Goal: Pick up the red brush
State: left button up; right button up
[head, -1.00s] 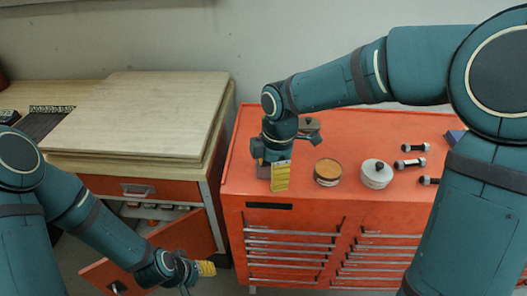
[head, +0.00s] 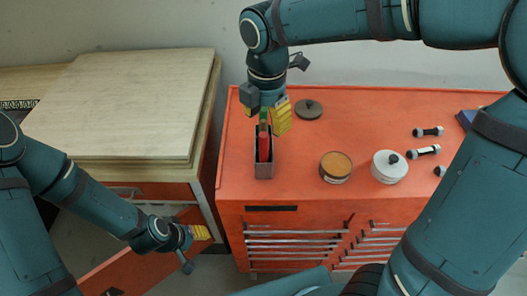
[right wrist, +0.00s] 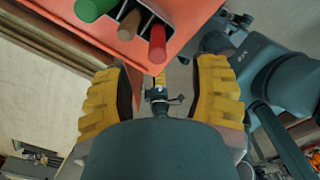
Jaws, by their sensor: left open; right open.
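The red brush (head: 264,145) stands in a narrow grey holder (head: 264,172) on the orange tool cabinet, its handle end pointing up. In the right wrist view its red handle (right wrist: 157,45) shows at the top, beside a brown handle (right wrist: 130,25) and a green handle (right wrist: 92,9). My right gripper (head: 268,108) is open, just behind and above the holder. Its yellow pads stand wide apart with nothing between them (right wrist: 160,100). The red handle lies ahead of the pads, apart from them. My left gripper (head: 200,233) is open and low in front of the wooden-topped bench, away from the brush.
A dark round lid (head: 308,109) lies behind. The wooden-topped bench (head: 140,100) is at left.

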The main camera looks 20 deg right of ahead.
aim_at(264, 135)
notch_tip(264, 135, down, 3)
jog(key=shift+w+f, duration=0.1)
jog(key=shift+w, duration=0.05)
jog(key=shift+a+f+b, duration=0.15)
jog(key=shift+f+b, duration=0.15)
jog(key=shift+f, duration=1)
jog(key=shift+a+f+b, duration=0.1)
jog(key=shift+f+b, duration=0.15)
jog(key=shift+f, duration=1)
grip_shut()
